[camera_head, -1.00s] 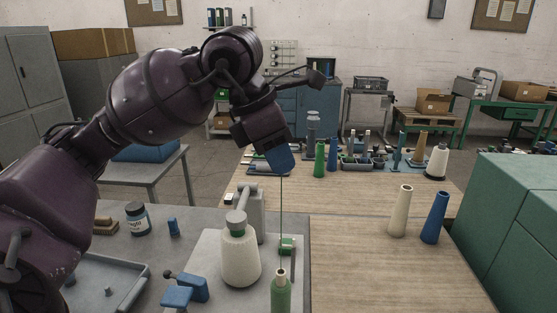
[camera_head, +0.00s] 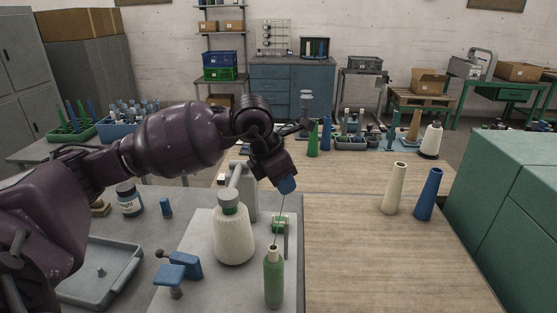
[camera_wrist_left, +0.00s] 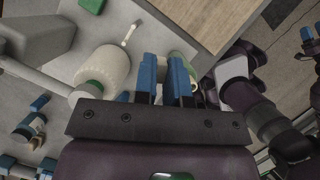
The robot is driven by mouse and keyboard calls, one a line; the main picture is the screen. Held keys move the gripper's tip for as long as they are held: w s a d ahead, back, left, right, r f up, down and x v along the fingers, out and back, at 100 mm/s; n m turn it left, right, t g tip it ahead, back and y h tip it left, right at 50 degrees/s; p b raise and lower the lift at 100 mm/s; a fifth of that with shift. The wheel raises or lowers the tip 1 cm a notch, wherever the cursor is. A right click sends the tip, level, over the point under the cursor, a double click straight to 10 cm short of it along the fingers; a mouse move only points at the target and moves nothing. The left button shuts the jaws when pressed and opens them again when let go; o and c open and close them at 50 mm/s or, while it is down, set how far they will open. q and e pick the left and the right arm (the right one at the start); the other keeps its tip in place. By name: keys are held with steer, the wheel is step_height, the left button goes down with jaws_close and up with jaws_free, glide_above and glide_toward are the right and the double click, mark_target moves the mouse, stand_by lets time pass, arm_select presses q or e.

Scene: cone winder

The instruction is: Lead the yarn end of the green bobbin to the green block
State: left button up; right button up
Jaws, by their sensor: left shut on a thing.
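The green bobbin (camera_head: 273,280) stands upright at the front of a light grey plate (camera_head: 200,232). A thin dark yarn (camera_head: 279,222) runs from its top up to my left gripper (camera_head: 287,187). My left gripper is shut on the yarn end, above and beyond the bobbin; its blue fingers also show in the left wrist view (camera_wrist_left: 162,80). The small green block (camera_head: 279,224) sits behind the bobbin, below the gripper and apart from it. In the left wrist view the green block (camera_wrist_left: 92,5) is at the top edge.
A large cream yarn cone (camera_head: 233,238) stands left of the bobbin, with a grey post (camera_head: 243,192) behind it. A blue clamp (camera_head: 180,266) sits at front left. Cream (camera_head: 395,188) and blue (camera_head: 429,195) cones stand right; the wooden table between is clear.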

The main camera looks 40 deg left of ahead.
arm_select(q)
steer(key=w+a+f+b, duration=0.1)
steer(key=w+a+f, duration=0.2)
steer(key=f, duration=0.4)
steer(key=w+a+f+m+b, duration=0.1)
steer(key=w+a+f, duration=0.2)
steer(key=f, duration=0.4)
steer(key=shift+w+f+m+h, duration=0.25)
steer(key=shift+w+m+h, duration=0.05)
steer(key=shift+w, duration=0.55)
arm_select(e)
steer(key=shift+w+a+f, duration=0.15)
steer(key=shift+w+f, duration=0.3)
steer(key=shift+f, duration=0.15)
arm_select(q)
steer(key=shift+a+r, duration=0.1)
